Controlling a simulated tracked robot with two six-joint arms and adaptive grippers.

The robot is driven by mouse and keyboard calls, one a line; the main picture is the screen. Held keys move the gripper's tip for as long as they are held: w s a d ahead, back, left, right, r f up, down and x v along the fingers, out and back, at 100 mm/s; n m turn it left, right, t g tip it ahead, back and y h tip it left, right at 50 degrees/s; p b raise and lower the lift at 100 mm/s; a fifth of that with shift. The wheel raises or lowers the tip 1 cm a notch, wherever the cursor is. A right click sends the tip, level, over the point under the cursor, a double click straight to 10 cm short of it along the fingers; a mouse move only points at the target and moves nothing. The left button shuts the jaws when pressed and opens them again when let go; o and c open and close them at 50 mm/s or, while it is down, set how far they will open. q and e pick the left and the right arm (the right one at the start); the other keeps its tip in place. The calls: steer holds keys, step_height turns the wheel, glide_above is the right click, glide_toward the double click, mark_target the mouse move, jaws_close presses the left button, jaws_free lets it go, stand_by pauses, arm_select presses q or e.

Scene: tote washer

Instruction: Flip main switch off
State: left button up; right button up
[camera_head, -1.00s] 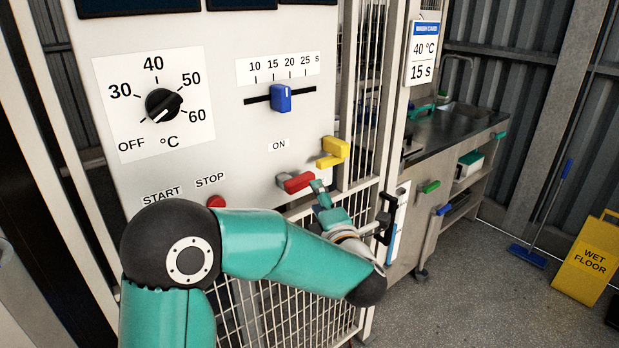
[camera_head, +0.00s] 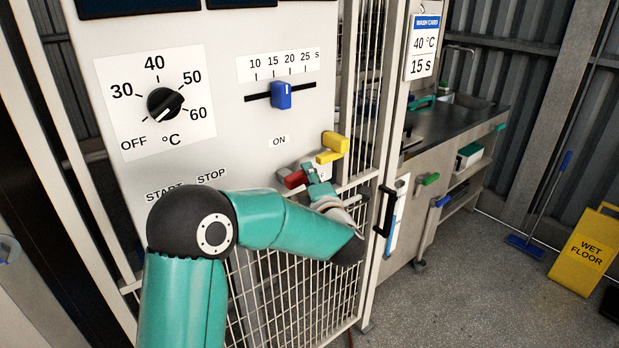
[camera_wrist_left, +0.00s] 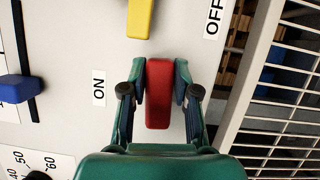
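The red switch handle (camera_head: 293,179) is on the white panel, below the ON label (camera_head: 279,141). In the left wrist view the red handle (camera_wrist_left: 159,93) lies between an ON label (camera_wrist_left: 99,87) on the left and an OFF label (camera_wrist_left: 214,18) on the right. My left gripper (camera_head: 315,180) is at the handle. In the left wrist view its fingers (camera_wrist_left: 159,82) stand on either side of the handle, very close; I cannot tell whether they touch it. The gripper partly covers the handle in the head view. My right gripper is not in view.
A yellow handle (camera_head: 333,147) sits just above the red one. A blue slider (camera_head: 281,95) and a black dial (camera_head: 165,104) are higher on the panel. A mesh guard (camera_head: 300,285) lies below. A black door handle (camera_head: 387,210) is to the right.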

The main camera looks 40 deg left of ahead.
arm_select(q)
jaws_close()
steer(key=shift+f+m+h, duration=0.3)
steer(key=shift+f+m, duration=0.05)
steer(key=shift+m, duration=0.35)
steer(key=o, duration=0.6)
jaws_free()
steer(key=shift+o, duration=0.2)
steer(key=shift+d+r, duration=0.1)
steer(key=shift+d, duration=0.05)
steer(key=v, duration=1.1)
steer(key=shift+s+d, duration=0.2)
steer(key=shift+d, duration=0.1)
